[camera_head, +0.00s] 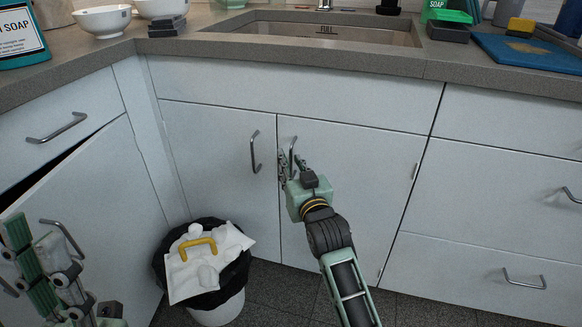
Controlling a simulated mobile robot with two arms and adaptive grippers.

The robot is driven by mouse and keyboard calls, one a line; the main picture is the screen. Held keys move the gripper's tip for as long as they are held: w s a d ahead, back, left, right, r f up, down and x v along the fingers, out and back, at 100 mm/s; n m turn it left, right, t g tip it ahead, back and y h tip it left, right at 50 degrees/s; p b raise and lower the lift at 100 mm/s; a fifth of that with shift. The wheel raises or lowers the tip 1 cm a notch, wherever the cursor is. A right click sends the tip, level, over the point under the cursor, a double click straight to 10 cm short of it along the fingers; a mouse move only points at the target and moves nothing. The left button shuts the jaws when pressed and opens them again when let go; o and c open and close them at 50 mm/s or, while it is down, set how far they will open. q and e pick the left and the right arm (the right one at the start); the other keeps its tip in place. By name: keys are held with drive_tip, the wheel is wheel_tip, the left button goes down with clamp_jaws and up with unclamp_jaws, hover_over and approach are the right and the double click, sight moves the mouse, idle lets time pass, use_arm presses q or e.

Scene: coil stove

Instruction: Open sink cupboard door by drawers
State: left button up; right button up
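The sink cupboard door by the drawers (350,190) is the right one of two white doors under the sink, and it looks closed. Its upright metal handle (293,148) is at its upper left edge. My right gripper (292,164) is at this handle, with its fingers seemingly apart on either side of its lower part; I cannot tell whether they touch it. My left gripper (30,262) is at the lower left, in front of the left cabinet, partly cut off by the frame; its fingertips are hard to make out.
The other sink door (220,170) is closed. A bin (215,312) with a black bag and white rubbish stands before it. Drawers (500,215) are at the right. The left cabinet door (100,200) has a dark gap above it. The counter (290,67) edge runs above.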

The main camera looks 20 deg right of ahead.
drive_tip(key=shift+w, duration=0.3)
clamp_jaws()
idle(0.6)
